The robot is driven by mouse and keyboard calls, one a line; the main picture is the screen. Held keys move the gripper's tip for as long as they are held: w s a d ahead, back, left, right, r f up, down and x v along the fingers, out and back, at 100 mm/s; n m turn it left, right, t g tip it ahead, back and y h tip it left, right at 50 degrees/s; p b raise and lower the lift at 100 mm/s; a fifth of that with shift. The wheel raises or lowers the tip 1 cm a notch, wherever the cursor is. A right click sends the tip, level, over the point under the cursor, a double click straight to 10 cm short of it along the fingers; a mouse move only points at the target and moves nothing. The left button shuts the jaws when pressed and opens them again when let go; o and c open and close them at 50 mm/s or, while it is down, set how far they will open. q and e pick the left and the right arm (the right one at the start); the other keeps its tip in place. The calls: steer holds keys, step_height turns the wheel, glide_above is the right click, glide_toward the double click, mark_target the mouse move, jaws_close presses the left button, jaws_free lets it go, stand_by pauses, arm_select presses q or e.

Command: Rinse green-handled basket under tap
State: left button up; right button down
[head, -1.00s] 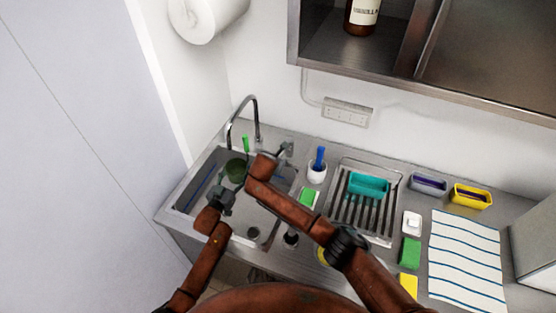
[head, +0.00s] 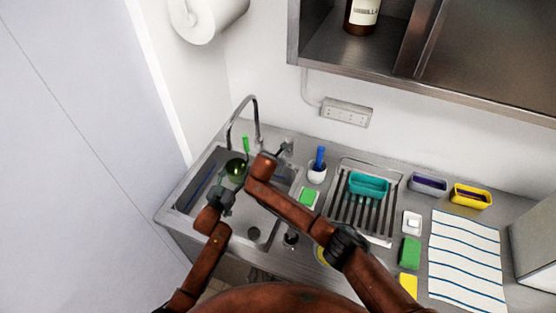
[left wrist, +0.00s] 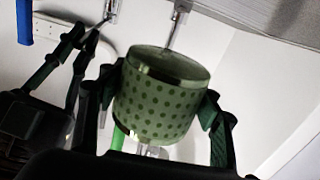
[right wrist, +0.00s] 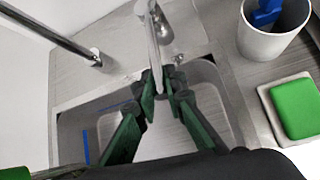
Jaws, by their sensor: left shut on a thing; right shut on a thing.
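The green dotted basket (head: 236,169) is in the sink under the tap's curved spout (head: 243,99). Its bright green handle (head: 245,143) points up towards the spout. My left gripper (head: 229,186) is shut on the basket; the left wrist view shows the dotted basket (left wrist: 157,102) between its fingers. My right gripper (head: 283,152) is at the tap's lever, behind the sink. In the right wrist view its fingers (right wrist: 160,88) are closed around the grey metal lever (right wrist: 153,38). I cannot make out running water for certain.
The sink (head: 205,160) has its drain near the front. To its right are a white cup with a blue brush (head: 317,172), a green sponge (head: 309,197), a rack (head: 378,222) with a teal container (head: 368,185), and a striped cloth (head: 466,265). A cabinet (head: 450,50) overhangs the back.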

steer(key=shift+d, duration=0.1)
steer(key=d+n+y, duration=0.2)
steer(key=shift+s+d, duration=0.3)
steer(key=shift+s, duration=0.05)
stand_by(0.4)
steer(key=c, duration=2)
jaws_free()
steer(key=shift+r, duration=0.1)
steer(key=v, duration=1.2)
